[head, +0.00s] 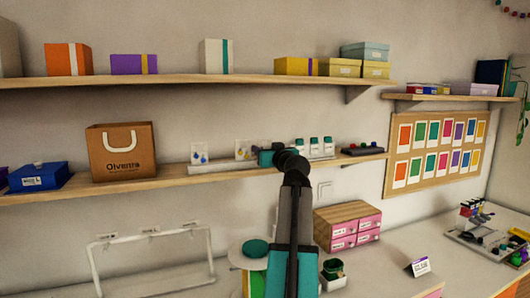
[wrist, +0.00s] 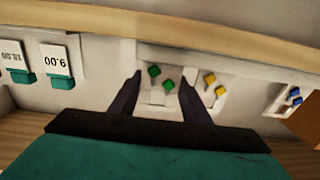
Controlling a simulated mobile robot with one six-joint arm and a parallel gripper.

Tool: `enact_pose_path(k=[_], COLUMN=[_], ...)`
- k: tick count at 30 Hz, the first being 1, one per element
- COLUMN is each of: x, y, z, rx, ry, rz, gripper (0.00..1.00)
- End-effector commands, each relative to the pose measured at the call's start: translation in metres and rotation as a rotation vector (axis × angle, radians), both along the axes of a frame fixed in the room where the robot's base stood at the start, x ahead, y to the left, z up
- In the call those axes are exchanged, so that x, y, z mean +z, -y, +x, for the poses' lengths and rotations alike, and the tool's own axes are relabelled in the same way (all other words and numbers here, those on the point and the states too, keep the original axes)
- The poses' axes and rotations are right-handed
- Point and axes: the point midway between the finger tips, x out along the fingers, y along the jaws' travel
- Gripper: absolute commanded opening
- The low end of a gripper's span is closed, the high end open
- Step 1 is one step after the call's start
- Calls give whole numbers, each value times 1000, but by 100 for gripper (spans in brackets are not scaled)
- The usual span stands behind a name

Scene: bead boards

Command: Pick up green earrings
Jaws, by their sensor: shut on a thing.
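The green earrings (wrist: 155,71) are two small green pieces on a white card (wrist: 158,98), seen in the wrist view between my fingers. My gripper (wrist: 162,75) is shut on this card, with one dark finger at each side. In the head view my gripper (head: 268,157) is at the middle shelf and hides the green earrings. Yellow earrings (wrist: 210,78) on a card are close beside my right finger in the wrist view. Blue earrings (wrist: 294,96) on a card are further right. I cannot tell whether the green card still touches its stand.
The middle shelf (head: 155,184) also holds a brown paper bag (head: 122,165), a blue box (head: 38,178) and several white and teal items (head: 314,146) right of my gripper. The upper shelf (head: 190,80) with boxes is above. A pink-drawer chest (head: 343,242) stands below.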

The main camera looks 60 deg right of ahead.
Motion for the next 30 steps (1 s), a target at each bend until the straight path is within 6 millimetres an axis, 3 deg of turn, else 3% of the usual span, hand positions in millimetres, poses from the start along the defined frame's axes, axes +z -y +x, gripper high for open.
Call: enact_pose_path(k=[10, 21, 30], x=[20, 71, 96], y=[1, 2, 1], z=[0, 0, 0], rx=[0, 0, 0], ry=[0, 2, 1], rz=[-1, -3, -1], gripper=[11, 11, 11])
